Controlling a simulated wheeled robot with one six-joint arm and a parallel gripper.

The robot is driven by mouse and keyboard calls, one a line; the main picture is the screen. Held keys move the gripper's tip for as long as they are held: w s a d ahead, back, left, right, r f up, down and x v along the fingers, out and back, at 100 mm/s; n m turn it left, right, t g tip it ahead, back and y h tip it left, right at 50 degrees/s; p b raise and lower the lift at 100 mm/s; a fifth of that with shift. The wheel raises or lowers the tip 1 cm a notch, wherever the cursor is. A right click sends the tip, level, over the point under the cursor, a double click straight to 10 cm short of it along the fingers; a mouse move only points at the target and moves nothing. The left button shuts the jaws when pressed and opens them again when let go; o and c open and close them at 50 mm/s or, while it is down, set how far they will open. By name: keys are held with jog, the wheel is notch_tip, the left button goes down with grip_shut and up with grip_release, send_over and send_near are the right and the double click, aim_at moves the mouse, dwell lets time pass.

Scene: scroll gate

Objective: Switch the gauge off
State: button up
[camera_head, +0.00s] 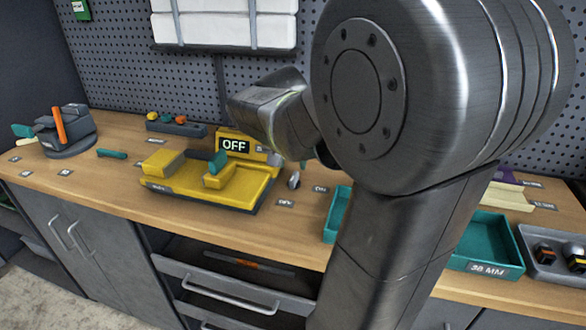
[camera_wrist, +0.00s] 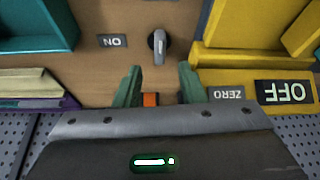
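The yellow gauge (camera_head: 205,190) stands on the bench; its display (camera_head: 233,146) reads OFF. The display also shows upside down in the wrist view (camera_wrist: 285,92), beside a ZERO label (camera_wrist: 226,93). A small dark knob with a pale lever (camera_head: 294,181) is on the bench right of the gauge. In the wrist view the knob (camera_wrist: 158,44) lies beyond my fingertips, apart from them, beside an ON label (camera_wrist: 112,41). My gripper (camera_wrist: 158,78) is open, its green fingers apart. A small orange piece (camera_wrist: 150,99) shows between them; whether it is touched I cannot tell.
A teal tray (camera_head: 490,240) is at the right, partly behind my arm. A dark stand with an orange handle (camera_head: 60,125) is at the far left. A pegboard (camera_head: 120,60) rises behind. Bare bench lies in front of the gauge.

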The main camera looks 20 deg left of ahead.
aim_at(294, 176)
jog(key=v, duration=0.7)
jog(key=shift+r+p, duration=0.35)
jog(key=shift+r, duration=0.05)
jog(key=shift+s, duration=0.1)
jog(key=b+x, duration=0.1)
jog(key=x, duration=1.3)
jog(key=shift+d, duration=0.1)
jog(key=shift+s, duration=0.1)
jog(key=shift+b, duration=0.3)
